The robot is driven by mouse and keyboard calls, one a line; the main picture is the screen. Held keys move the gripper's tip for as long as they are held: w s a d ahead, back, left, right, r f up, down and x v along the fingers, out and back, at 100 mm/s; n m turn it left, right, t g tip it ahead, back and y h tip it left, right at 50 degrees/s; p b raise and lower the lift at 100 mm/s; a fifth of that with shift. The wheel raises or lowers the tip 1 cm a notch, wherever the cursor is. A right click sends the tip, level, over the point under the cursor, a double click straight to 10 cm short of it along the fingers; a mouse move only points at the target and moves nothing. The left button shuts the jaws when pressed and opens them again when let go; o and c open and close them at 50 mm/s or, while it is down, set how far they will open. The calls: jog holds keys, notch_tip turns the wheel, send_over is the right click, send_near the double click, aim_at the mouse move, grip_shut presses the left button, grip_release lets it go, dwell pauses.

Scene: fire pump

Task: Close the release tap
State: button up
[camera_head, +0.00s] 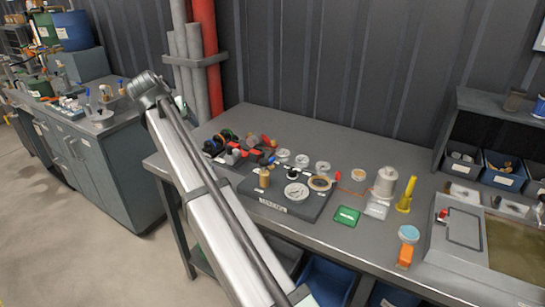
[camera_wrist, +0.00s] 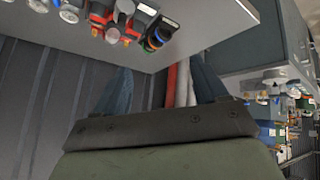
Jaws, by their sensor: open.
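A cluster of pump parts (camera_head: 238,149) with black, red, green and blue pieces stands at the left of the workbench, touching or close to a dark panel. I cannot tell which small piece in it is the release tap. Coloured parts (camera_wrist: 125,24) also show at the top of the wrist view, on a tilted-looking bench edge. My gripper (camera_wrist: 163,85) is open, its two bluish fingers wide apart with nothing between them. It is apart from the bench parts. In the head view my arm crosses the front left, and the fingers are not clearly visible.
The dark panel (camera_head: 262,205) carries round gauges and fittings. A green box (camera_head: 347,215), a white spool (camera_head: 385,182), a yellow funnel (camera_head: 407,194) and an orange item (camera_head: 405,256) stand to its right. Red and grey pipes (camera_head: 203,50) rise behind. A second cabinet (camera_head: 112,160) is left.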

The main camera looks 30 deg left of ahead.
jog(key=w+d+f+n+g, duration=0.4)
jog(key=w+d, duration=0.7)
jog(key=w, duration=0.2)
jog(key=n+g+y, duration=0.1)
jog(key=n+g, duration=0.2)
jog(key=n, duration=0.2)
send_near(271, 158)
jog(key=shift+y, duration=0.3)
jog(key=x, duration=0.8)
jog(key=shift+s+d+f, duration=0.1)
jog(key=shift+d+f, duration=0.15)
jog(key=shift+f, duration=0.05)
jog(key=c, duration=1.1)
